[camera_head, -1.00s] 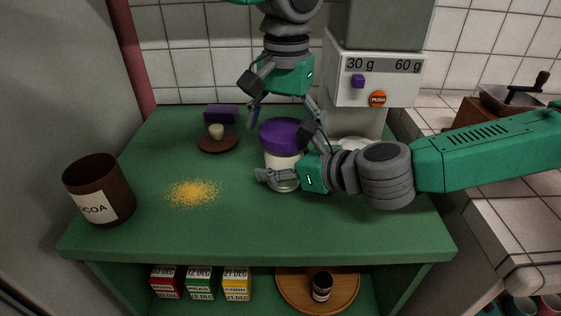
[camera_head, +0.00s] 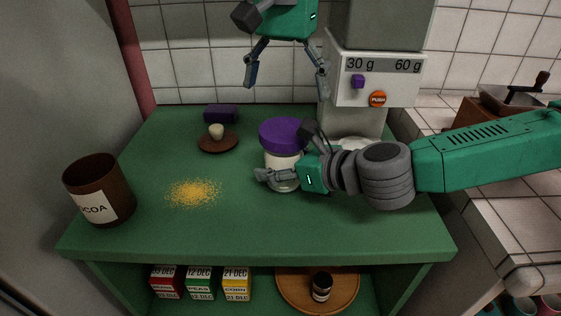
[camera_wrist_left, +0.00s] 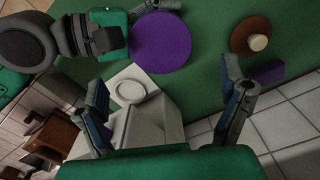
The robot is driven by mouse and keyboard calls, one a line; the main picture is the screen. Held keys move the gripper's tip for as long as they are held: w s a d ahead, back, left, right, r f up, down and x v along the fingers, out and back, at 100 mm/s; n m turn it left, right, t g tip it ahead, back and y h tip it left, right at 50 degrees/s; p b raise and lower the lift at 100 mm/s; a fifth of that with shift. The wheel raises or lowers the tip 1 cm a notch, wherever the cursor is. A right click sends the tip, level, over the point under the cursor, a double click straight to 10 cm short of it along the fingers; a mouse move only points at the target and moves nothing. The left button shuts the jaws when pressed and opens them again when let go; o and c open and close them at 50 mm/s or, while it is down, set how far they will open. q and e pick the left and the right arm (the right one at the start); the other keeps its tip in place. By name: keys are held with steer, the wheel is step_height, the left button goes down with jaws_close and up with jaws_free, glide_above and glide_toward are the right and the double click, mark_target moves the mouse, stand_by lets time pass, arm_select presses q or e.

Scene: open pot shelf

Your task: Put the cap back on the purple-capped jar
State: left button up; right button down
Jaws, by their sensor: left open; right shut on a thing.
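The jar (camera_head: 283,181) stands upright on the green table, a clear body with pale contents. The purple cap (camera_head: 284,134) sits on top of it and looks level; in the left wrist view the cap (camera_wrist_left: 160,42) is a full purple disc. I cannot tell whether it is screwed tight. My right gripper (camera_head: 287,158) is shut around the jar's body below the cap, coming from the right. My left gripper (camera_head: 287,78) is open and empty, raised above and behind the jar, apart from the cap. Its two fingers (camera_wrist_left: 165,105) also show in the left wrist view.
A dispenser (camera_head: 376,80) with a purple knob and orange button stands behind right. A brown wooden lid (camera_head: 218,144) and purple block (camera_head: 220,113) lie behind left. A cocoa tin (camera_head: 100,188) stands front left, near spilled yellow grains (camera_head: 194,192). The table's front middle is clear.

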mark_target(285, 128)
arm_select(q)
steer(key=shift+f, duration=3.95)
steer(key=c, duration=1.2)
steer(key=o, duration=1.3)
steer(key=shift+r, duration=2.25)
